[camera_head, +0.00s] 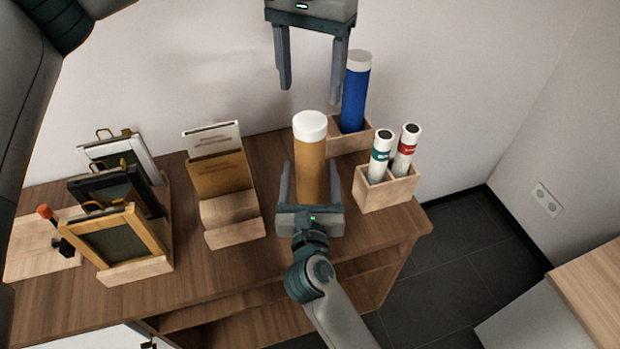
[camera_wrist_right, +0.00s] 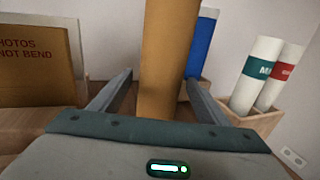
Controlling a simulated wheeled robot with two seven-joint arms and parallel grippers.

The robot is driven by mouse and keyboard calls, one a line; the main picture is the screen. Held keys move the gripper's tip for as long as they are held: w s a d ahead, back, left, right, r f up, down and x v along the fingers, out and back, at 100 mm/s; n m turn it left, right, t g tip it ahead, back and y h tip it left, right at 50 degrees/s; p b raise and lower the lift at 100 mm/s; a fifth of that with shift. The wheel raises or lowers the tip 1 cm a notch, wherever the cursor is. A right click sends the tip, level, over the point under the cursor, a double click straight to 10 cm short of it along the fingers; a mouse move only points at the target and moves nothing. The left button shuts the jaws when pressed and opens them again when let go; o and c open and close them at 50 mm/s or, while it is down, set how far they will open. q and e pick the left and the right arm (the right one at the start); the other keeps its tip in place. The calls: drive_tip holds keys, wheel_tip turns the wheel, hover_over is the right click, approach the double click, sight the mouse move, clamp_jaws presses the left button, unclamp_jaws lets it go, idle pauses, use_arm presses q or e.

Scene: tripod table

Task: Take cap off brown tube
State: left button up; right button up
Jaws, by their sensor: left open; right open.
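The brown tube (camera_head: 310,177) stands upright with a white cap (camera_head: 310,125) on its top. It also shows in the right wrist view (camera_wrist_right: 166,60), where its top is out of frame. My right gripper (camera_head: 310,164) is open, with one finger on each side of the tube's lower part; in the right wrist view (camera_wrist_right: 158,80) there is a gap beside the tube. My left gripper (camera_head: 309,94) is open and empty, pointing down above and behind the white cap, apart from it. The tube's foot is hidden behind my right gripper.
A blue tube (camera_head: 355,97) with a white cap stands in a wooden holder behind right. Two white tubes with green (camera_head: 381,157) and red (camera_head: 405,150) bands stand in a wooden box (camera_head: 387,195). Envelopes (camera_head: 220,172) and several frames (camera_head: 112,238) stand left on the wooden table (camera_head: 225,275).

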drive_tip(key=shift+w, duration=0.95)
drive_tip(key=shift+c, duration=0.2)
drive_tip(key=c, duration=1.5)
drive_tip(key=o, duration=1.5)
drive_tip(key=shift+o, duration=0.2)
drive_tip(key=shift+s, duration=0.1)
use_arm(q)
wheel_tip(320, 180, down, 3)
drive_tip(key=b, duration=0.3)
drive_tip(key=shift+f, duration=0.25)
use_arm(e)
drive_tip(key=s, duration=1.7)
drive_tip(key=shift+s, duration=0.1)
